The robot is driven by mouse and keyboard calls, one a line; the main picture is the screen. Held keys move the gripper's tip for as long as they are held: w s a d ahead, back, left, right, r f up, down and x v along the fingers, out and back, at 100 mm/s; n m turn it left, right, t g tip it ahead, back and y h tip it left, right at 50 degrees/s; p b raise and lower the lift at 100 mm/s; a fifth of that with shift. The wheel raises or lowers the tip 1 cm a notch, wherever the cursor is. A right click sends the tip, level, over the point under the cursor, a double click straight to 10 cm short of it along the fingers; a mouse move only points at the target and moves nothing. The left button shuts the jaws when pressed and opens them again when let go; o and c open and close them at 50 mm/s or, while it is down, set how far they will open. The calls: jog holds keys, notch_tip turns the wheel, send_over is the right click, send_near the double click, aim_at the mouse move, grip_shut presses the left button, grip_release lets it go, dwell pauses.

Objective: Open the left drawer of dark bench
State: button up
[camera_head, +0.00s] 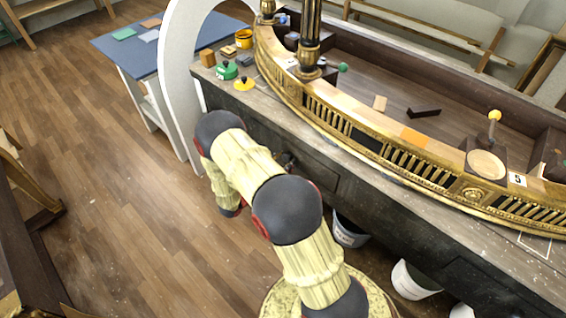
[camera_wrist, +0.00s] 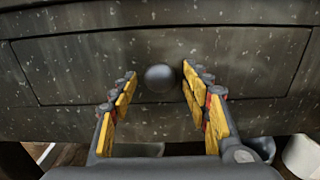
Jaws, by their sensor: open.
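The dark bench (camera_head: 400,222) runs diagonally across the head view, with its left drawer (camera_head: 322,177) partly hidden behind my arm. In the wrist view the drawer front (camera_wrist: 70,66) fills the upper part and looks flush with the bench face, so it is shut. A round dark knob (camera_wrist: 160,78) sits at the middle of the drawer front. My gripper (camera_wrist: 157,86) is open, with yellow-padded fingers to the left and right of the knob. There is a gap on both sides and nothing is held. In the head view my arm hides most of the gripper.
A curved gilt console piece (camera_head: 385,150) lies on the bench top. White buckets (camera_head: 413,280) stand below the bench. A white arch (camera_head: 185,75) and a blue-topped table (camera_head: 150,45) are at left. The wooden floor (camera_head: 130,215) left of my arm is clear.

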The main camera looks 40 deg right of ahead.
jog(key=shift+c, duration=1.3)
grip_shut()
